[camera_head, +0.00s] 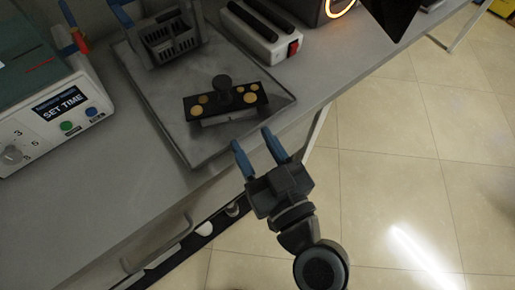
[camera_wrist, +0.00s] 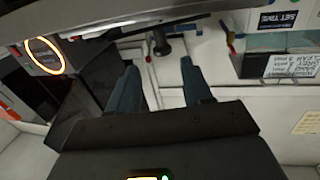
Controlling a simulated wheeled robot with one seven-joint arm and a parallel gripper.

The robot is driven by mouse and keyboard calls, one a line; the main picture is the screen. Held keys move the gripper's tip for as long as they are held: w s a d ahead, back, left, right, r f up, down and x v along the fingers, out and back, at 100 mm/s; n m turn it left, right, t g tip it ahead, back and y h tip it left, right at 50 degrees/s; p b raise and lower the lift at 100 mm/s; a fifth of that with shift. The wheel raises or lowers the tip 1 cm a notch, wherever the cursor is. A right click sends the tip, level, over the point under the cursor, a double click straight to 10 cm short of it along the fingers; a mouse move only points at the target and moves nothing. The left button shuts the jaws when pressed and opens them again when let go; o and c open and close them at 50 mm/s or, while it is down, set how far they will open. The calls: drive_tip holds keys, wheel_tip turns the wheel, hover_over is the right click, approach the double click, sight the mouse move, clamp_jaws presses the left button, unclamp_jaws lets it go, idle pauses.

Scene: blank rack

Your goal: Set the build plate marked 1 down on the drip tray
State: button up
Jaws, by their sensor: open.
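A black build plate (camera_head: 240,103) with round yellow discs and a dark upright knob (camera_head: 223,86) sits over the grey drip tray (camera_head: 190,138), with a pale piece showing under its front edge. I cannot read a number on it. My gripper (camera_head: 252,140) is open and empty, beyond the front edge of the tray, apart from the plate. Its two blue fingers point toward the plate. In the wrist view, which looks upside down, the dark knob (camera_wrist: 162,43) shows beyond and between the open fingertips (camera_wrist: 158,66).
A grey slotted rack (camera_head: 170,40) stands at the tray's back. A white box with black slots and a red switch (camera_head: 262,38) is at the back right. A SET TIME machine (camera_head: 50,110) stands left. Open floor (camera_head: 400,160) lies right of the bench.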

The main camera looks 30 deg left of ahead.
drive_tip(key=shift+s+d, duration=0.15)
drive_tip(key=shift+d, duration=0.05)
drive_tip(key=s+d+f+m+t+h, duration=0.25)
drive_tip(key=s+d+m+h, duration=0.2)
drive_tip(key=d, duration=0.75)
drive_tip(key=s+d+f+m+t+h, duration=0.25)
drive_tip(key=s+d+h, duration=0.2)
drive_tip(key=d, duration=0.65)
drive_tip(key=s+d+r+m+h, duration=0.4)
drive_tip(key=s+d+r+h, duration=0.2)
drive_tip(key=s+d, duration=0.4)
drive_tip(key=shift+s+d+r, duration=0.25)
drive_tip(key=shift+s+r, duration=0.55)
drive_tip(key=shift+s, duration=0.25)
